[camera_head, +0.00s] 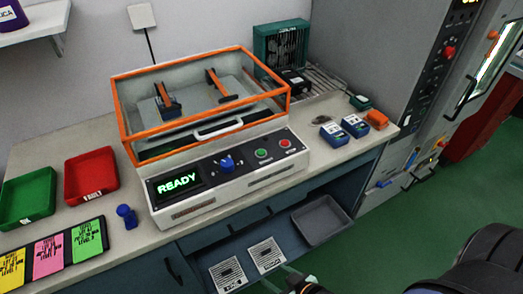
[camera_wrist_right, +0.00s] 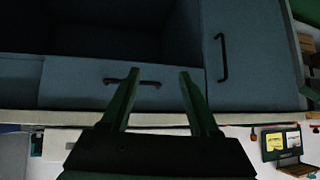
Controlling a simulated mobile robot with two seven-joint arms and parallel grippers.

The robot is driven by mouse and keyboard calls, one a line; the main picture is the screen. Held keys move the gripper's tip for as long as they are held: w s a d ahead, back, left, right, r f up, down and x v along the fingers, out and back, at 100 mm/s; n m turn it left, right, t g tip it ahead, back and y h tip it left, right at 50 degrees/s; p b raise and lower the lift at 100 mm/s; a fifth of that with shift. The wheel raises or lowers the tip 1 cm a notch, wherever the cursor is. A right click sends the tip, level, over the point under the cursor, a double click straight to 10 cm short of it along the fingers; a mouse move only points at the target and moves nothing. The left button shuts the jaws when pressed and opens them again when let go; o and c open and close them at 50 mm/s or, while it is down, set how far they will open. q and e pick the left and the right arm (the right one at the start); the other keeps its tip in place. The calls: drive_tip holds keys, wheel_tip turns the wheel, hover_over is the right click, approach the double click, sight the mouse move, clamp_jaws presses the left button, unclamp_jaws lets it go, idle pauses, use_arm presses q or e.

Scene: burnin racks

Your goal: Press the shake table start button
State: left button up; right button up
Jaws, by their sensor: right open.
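The shake table (camera_head: 215,205) stands on the bench with an orange-framed clear cover. Its front panel has a lit READY display (camera_head: 177,183), a blue knob (camera_head: 227,164), a green button (camera_head: 262,153) and a red button (camera_head: 285,143). The button labels are too small to read. My right gripper (camera_head: 300,276) is at the bottom edge of the head view, below and in front of the panel, apart from it. In the right wrist view the right gripper (camera_wrist_right: 157,78) is open and empty, with dark cabinet fronts beyond it. My left gripper is not in view.
Red (camera_head: 91,174) and green (camera_head: 28,198) trays, a blue bottle (camera_head: 126,215) and coloured cards (camera_head: 50,254) lie left on the bench. Blue devices (camera_head: 355,125) sit to the right. Below, an open cabinet holds a grey bin (camera_head: 320,220). A tall rack (camera_head: 430,90) stands right.

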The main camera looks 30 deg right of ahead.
clamp_jaws()
idle(1.4)
